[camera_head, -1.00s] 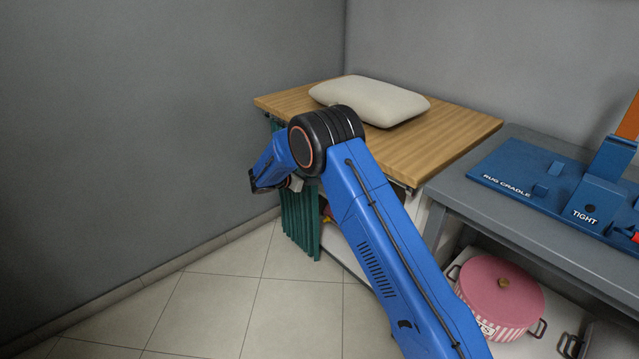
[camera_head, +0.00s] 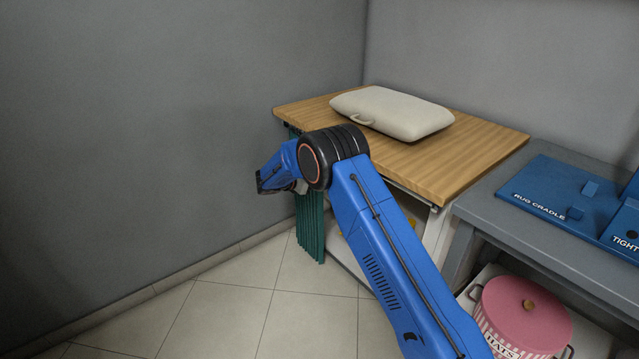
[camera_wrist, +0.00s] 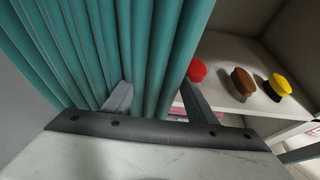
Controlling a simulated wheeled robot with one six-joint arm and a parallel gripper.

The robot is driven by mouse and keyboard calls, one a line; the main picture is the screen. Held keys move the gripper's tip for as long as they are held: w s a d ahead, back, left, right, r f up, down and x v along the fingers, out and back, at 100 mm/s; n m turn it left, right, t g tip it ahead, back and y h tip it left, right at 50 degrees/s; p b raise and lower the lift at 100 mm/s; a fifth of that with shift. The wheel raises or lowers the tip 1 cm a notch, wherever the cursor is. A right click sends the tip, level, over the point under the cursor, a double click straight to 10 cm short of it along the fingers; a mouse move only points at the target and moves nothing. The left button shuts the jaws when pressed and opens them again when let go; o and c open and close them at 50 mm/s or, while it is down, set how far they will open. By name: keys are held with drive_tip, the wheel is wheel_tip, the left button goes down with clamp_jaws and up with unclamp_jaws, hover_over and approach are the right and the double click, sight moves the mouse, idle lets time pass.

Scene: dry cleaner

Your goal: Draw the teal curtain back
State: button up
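The teal curtain (camera_head: 311,226) hangs in tight vertical folds at the left end of the opening under the wooden-topped counter (camera_head: 440,165). It fills the left and middle of the wrist view (camera_wrist: 88,55). My gripper (camera_head: 270,182) is at the curtain's upper part, beneath the counter's left corner. In the wrist view, my gripper's fingers (camera_wrist: 157,97) stand apart with several folds between them, and appear closed on these. The right finger is at the curtain's right edge. My arm hides part of the curtain and opening in the head view.
Right of the curtain the shelf is exposed, with a red item (camera_wrist: 197,71), a brown brush (camera_wrist: 242,80) and a yellow brush (camera_wrist: 281,84). A cushion (camera_head: 392,112) lies on the counter. The left floor is clear.

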idle(0.3)
drive_tip(key=v, duration=1.7)
drive_tip(key=shift+s+a+r, duration=0.1)
drive_tip(key=shift+a, duration=0.05)
